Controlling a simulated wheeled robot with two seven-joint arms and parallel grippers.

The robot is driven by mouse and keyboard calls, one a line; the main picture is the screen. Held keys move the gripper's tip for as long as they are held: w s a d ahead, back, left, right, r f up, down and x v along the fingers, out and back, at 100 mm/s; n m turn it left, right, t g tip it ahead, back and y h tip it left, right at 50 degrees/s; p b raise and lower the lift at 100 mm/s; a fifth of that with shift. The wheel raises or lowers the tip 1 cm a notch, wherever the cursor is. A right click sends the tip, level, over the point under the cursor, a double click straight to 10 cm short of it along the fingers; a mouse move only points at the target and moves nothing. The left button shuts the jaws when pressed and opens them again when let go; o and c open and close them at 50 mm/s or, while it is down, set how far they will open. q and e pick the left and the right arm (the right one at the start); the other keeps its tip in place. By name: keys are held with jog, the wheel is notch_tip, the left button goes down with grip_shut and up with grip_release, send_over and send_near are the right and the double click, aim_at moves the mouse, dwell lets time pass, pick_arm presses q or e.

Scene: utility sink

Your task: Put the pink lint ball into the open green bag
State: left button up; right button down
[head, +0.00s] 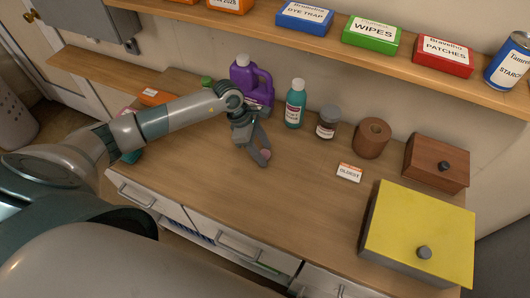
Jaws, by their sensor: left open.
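My left gripper (256,150) is low over the wooden counter, left of its middle, with its fingers pointing down and apart. The small pink lint ball (266,154) shows at the fingertips, partly covered by a finger. I cannot tell whether the fingers touch it. No open green bag can be made out clearly; my left arm covers part of the counter's left side, where a bit of teal (133,155) shows beside the arm. My right gripper is not in view.
Behind the gripper stand a purple jug (251,80), a teal bottle (296,103), a dark-lidded jar (327,121) and a brown roll (371,138). A small card (349,172), wooden box (436,162) and yellow-topped box (420,230) are to the right. The front-middle counter is clear.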

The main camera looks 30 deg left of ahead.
aim_at(264, 153)
pick_arm(q)
jog(key=c, duration=1.2)
grip_shut()
jog(key=shift+r, duration=0.1)
jog(key=shift+w+r+b, duration=0.1)
jog(key=shift+r+b, duration=0.4)
jog(key=shift+b, duration=0.05)
jog(key=r+b, duration=0.2)
jog(key=r, duration=0.1)
jog(key=shift+s+d, duration=0.2)
jog(key=shift+d, duration=0.2)
jog(key=shift+c, duration=0.2)
grip_release()
jog(key=s+d+r+b, duration=0.4)
jog(key=d+r, duration=0.2)
jog(key=d, duration=0.3)
jog(key=shift+s+d+r+b, duration=0.3)
jog(key=shift+s+d+r, duration=0.1)
jog(key=shift+r, duration=0.05)
